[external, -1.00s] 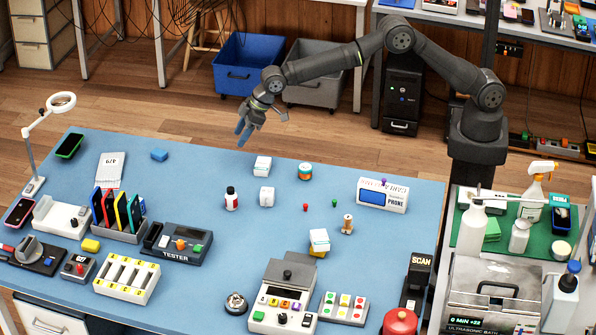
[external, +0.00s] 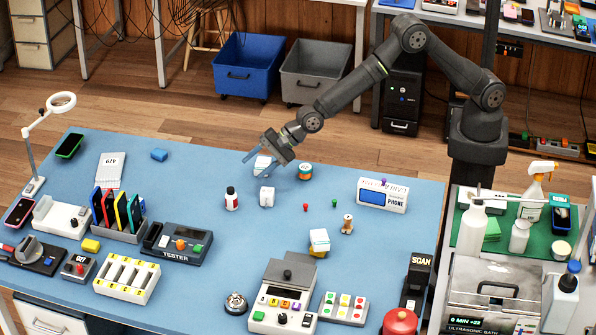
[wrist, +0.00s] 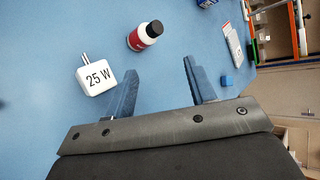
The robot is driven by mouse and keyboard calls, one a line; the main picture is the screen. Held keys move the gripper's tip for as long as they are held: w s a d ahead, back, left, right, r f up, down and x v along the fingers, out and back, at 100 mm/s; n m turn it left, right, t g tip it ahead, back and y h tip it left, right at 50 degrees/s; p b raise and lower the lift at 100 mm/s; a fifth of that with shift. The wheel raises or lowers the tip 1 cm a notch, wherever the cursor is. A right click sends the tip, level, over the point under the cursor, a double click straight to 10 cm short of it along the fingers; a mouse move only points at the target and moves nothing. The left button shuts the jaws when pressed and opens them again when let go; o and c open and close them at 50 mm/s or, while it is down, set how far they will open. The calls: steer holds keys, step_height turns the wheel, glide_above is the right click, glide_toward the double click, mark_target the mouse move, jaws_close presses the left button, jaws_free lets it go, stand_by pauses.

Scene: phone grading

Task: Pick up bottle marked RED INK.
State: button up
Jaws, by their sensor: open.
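A small bottle (external: 231,199) with a white body, red band and dark cap stands upright on the blue mat in the external view.
A white charger cube marked 25 W (wrist: 96,75) lies close to the bottle; it also shows in the external view (external: 267,196). A white block (external: 263,165) and a round tin (external: 305,171) are near my gripper. A tester (external: 180,243) stands in front.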

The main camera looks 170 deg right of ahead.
mark_target(226, 196)
steer(key=a+m, duration=0.1)
steer(key=m, duration=0.2)
steer(key=a+m+h, duration=0.1)
steer(key=m, duration=0.2)
steer(key=a+m, duration=0.2)
steer(key=m, duration=0.1)
steer(key=shift+w+f+h, duration=0.15)
steer(key=shift+w+h, duration=0.15)
steer(key=shift+h, duration=0.1)
steer(key=w+d+f+m, duration=0.1)
steer(key=w+d+f, duration=0.1)
steer(key=d, duration=0.2)
steer(key=w+d+f+m, duration=0.2)
steer(key=w+d, duration=0.1)
steer(key=d, duration=0.1)
steer(key=w+d+f+m+h, duration=0.1)
steer(key=w+d+f, duration=0.1)
steer(key=d, duration=0.2)
steer(key=shift+w+f+m, duration=0.3)
steer(key=shift+m, duration=0.1)
steer(key=c, duration=1.1)
steer(key=shift+f, duration=0.1)
